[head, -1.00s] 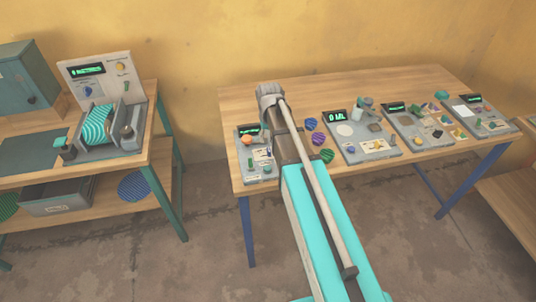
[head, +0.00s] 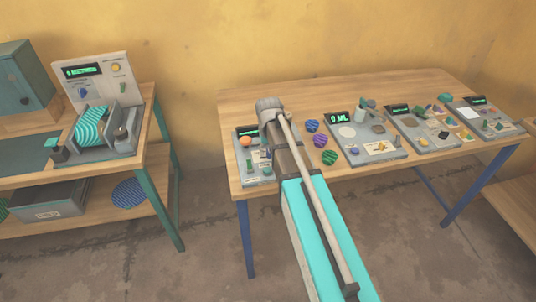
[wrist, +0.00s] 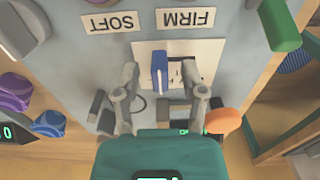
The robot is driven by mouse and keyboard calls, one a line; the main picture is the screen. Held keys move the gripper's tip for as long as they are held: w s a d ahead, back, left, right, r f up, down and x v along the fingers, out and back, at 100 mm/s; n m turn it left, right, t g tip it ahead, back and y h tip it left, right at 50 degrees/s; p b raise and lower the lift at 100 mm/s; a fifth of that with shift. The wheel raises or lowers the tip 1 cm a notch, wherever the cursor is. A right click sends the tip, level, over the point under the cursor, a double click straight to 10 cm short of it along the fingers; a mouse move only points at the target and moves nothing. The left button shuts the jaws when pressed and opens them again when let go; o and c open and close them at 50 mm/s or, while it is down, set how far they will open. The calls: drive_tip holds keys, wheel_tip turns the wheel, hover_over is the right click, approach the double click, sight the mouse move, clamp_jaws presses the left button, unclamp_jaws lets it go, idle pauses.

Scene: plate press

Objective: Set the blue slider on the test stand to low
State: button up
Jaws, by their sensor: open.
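The test stand (head: 243,167) is a grey panel at the left end of the right table in the head view, partly hidden by my arm. In the wrist view its grey face (wrist: 85,55) fills the middle, with upside-down SOFT and FIRM labels. The blue slider (wrist: 159,66) is an upright handle on a white plate (wrist: 205,58) below FIRM. My gripper (wrist: 160,80) is open, with one finger on each side of the slider and visible gaps between. No low label is readable. My fingers are hidden in the head view.
An orange knob (wrist: 222,120) is close to the right finger, and a green knob (wrist: 280,25) is at upper right. Striped purple and blue pieces (wrist: 48,124) lie beside the panel. Other grey stations (head: 365,150) stand along the table. A separate bench with a machine (head: 105,75) is at left.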

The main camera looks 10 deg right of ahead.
idle(0.3)
clamp_jaws()
idle(0.4)
